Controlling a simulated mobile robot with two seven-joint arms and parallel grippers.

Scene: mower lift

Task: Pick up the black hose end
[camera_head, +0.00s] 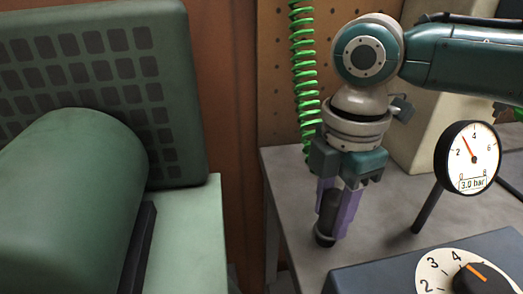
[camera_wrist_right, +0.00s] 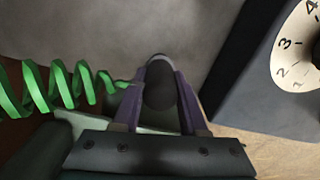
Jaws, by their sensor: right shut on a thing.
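The black hose end (camera_head: 325,238) is between the purple fingers of my right gripper (camera_head: 338,215). The gripper points down and is shut on it, above or at the grey table top; I cannot tell whether the hose end touches the table. In the right wrist view the dark rounded hose end (camera_wrist_right: 160,88) sits between the two purple fingers (camera_wrist_right: 160,95). A green coiled hose (camera_head: 304,70) hangs behind the gripper, and in the wrist view it runs in from the left (camera_wrist_right: 60,85) toward the fingers. My left gripper is not in view.
A pressure gauge (camera_head: 468,157) reading about 3 bar stands right of the gripper. A dark box with a numbered dial (camera_head: 470,278) is at the front right. The grey table (camera_head: 290,180) has bare room around the gripper. Green machinery (camera_head: 70,200) fills the left.

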